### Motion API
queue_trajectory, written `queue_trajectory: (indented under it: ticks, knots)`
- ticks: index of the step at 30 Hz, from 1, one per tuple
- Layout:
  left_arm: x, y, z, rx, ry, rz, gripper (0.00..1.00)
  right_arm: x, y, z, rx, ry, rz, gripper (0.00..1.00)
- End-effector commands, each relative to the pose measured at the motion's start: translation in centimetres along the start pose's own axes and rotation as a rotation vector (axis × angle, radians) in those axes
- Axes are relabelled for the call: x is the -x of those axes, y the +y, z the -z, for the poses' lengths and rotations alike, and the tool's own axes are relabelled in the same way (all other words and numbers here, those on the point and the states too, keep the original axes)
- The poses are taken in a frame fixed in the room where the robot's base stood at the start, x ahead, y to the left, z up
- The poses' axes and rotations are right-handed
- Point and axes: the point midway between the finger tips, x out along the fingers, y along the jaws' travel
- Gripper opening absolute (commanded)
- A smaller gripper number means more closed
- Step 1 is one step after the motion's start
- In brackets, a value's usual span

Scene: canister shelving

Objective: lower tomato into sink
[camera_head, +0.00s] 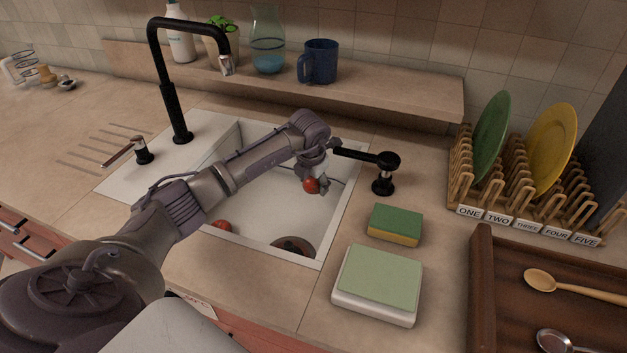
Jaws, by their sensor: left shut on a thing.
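My left arm reaches from the lower left over the white sink (262,212). My left gripper (313,182) is shut on a red tomato (311,186) near the right side of the basin. The tomato looks to be held above the sink floor; its exact height is hard to tell. A second red tomato (221,226) lies in the basin at the near left, partly hidden by my arm. A round drain or bowl (292,244) shows at the near edge of the basin. My right gripper is not in view.
A black tap (168,98) rises behind the sink. A black lever fitting (383,172) stands just right of my gripper. A green and yellow sponge (395,224), a green-topped white block (378,278) and a plate rack (520,212) are to the right.

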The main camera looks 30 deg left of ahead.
Motion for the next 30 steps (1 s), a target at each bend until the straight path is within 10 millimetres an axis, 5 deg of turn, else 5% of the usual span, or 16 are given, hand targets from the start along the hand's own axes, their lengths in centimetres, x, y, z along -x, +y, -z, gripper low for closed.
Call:
queue_trajectory:
  ticks: [30]
  knots:
    - [-4.6, -0.6, 1.1, 0.001, -0.001, 0.0, 0.24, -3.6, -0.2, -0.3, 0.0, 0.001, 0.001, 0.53]
